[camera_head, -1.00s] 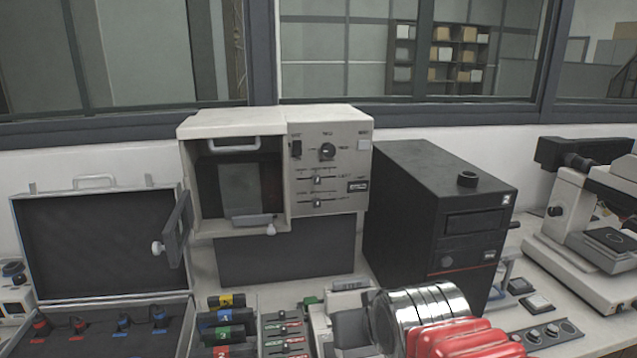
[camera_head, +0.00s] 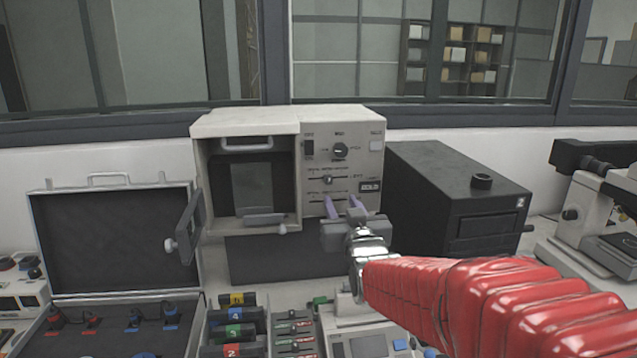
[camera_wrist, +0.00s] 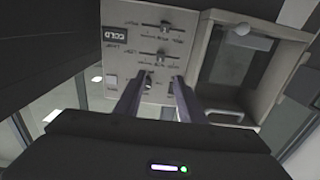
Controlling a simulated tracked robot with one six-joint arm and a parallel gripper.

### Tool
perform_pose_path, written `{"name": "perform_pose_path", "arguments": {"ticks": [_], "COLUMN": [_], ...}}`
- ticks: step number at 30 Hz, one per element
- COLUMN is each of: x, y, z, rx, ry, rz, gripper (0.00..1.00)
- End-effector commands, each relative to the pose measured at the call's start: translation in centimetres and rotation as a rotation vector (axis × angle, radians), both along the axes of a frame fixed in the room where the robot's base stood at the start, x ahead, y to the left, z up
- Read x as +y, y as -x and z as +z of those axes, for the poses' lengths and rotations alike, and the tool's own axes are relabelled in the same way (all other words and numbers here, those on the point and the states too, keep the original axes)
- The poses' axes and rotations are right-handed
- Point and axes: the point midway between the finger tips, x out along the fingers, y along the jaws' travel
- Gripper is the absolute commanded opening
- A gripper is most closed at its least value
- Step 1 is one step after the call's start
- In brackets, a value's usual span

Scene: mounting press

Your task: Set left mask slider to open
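The pale mounting press (camera_head: 245,123) stands against the wall. Its front panel carries two horizontal sliders, one above the other, with labels too small to read; I cannot tell which is the left mask slider. The upper slider (camera_head: 328,180) has its knob near mid-track. The lower slider is largely hidden behind my gripper in the head view. The wrist view shows the panel upside down, with the lower slider (camera_wrist: 166,26) above the upper one in the picture. My gripper (camera_head: 343,206) is open and empty, its two purple fingers apart, pointing at the panel's lower part; contact is unclear.
A black computer-like box (camera_head: 455,190) stands right of the press. An open case (camera_head: 115,235) is at left. The press chamber's door (camera_head: 190,225) hangs open. Colored cylinders (camera_head: 235,315) and a microscope (camera_head: 600,205) are also on the bench.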

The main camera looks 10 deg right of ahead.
Motion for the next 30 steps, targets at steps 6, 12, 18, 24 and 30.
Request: {"name": "perform_pose_path", "arguments": {"ticks": [6,12,18,24,30], "x": [0.0,0.1,0.1,0.1,0.1], "y": [0.0,-0.3,-1.7,-3.9,-6.3], "z": [0.1,0.1,0.0,0.0,0.0], "rx": [-0.002,-0.001,0.000,0.001,0.000], "ry": [0.000,0.000,0.000,0.000,0.000], "rz": [0.001,0.001,0.001,0.001,0.001], "gripper": [0.36,0.36,0.36,0.36,0.36]}}
